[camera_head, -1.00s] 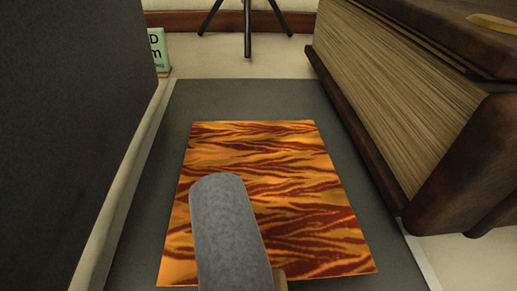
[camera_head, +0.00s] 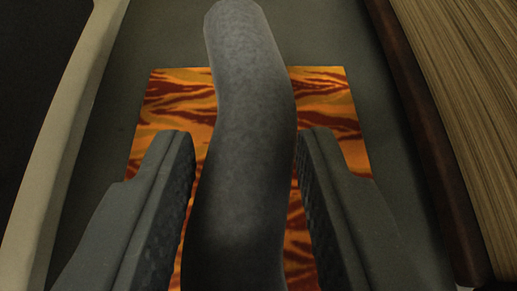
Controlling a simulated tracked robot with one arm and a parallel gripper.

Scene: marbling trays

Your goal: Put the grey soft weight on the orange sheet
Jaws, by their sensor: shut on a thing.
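The grey soft weight (camera_head: 245,110) is a long, slightly bent grey roll that runs from the bottom of the view up past the far edge of the orange sheet. My gripper (camera_head: 246,150) has one dark finger on each side of it and is shut on it. The orange sheet (camera_head: 338,100), striped in dark red, lies flat beneath. The weight and the fingers hide much of its middle and near part. I cannot tell whether the weight touches the sheet.
The sheet lies on a dark grey surface (camera_head: 340,40). A thick book-like block (camera_head: 455,90) with a dark brown edge stands along the right. A pale rim (camera_head: 70,110) and a black panel (camera_head: 25,80) run along the left.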

